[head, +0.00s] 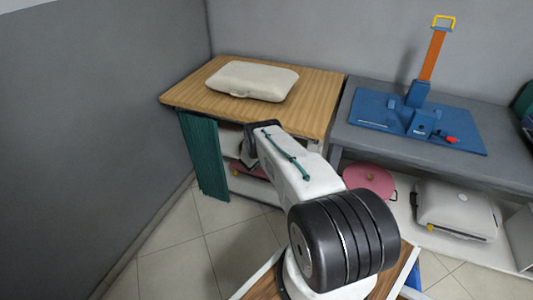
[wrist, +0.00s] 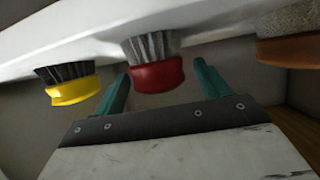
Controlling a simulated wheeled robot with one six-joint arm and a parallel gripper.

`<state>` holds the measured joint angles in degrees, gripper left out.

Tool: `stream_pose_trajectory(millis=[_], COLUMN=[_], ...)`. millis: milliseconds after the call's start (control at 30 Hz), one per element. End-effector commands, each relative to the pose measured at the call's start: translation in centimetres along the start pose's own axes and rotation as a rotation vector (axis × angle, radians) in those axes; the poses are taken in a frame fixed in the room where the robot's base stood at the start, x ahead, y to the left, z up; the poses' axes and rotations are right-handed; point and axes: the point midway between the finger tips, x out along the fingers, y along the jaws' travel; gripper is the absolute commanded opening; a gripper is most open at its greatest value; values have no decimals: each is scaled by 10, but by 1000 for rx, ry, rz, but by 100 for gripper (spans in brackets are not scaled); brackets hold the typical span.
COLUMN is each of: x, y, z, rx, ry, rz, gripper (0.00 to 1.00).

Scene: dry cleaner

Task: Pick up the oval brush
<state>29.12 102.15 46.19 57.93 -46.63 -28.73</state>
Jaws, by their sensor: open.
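In the wrist view three brushes sit against a white shelf board (wrist: 90,48), their bristles toward it. One has a red body and grey bristles (wrist: 157,75), one a yellow body and dark bristles (wrist: 73,90), and one at the right edge an orange-brown body and grey bristles (wrist: 290,50). I cannot tell for sure which is the oval brush. My gripper (wrist: 161,82) is open, its teal fingers apart; the red brush shows between them in the picture, and I cannot tell whether they touch it. In the head view my arm hides the brushes.
My arm reaches toward the shelves under a wooden-topped table (head: 190,95) that carries a beige pad (head: 250,80). A teal curtain (head: 203,155) hangs at its left. A grey bench (head: 360,138) with a blue press (head: 400,120) stands right. A pink round object (head: 368,180) and a pale case (head: 455,208) lie below.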

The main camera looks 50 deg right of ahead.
Motion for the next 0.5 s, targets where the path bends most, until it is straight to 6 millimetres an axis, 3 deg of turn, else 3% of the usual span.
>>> stream_pose_trajectory(millis=[333,500], x=[6,6], y=[0,0], z=[0,0], rx=[0,-1], ry=[-1,-1], rz=[-1,-1], gripper=[75,27])
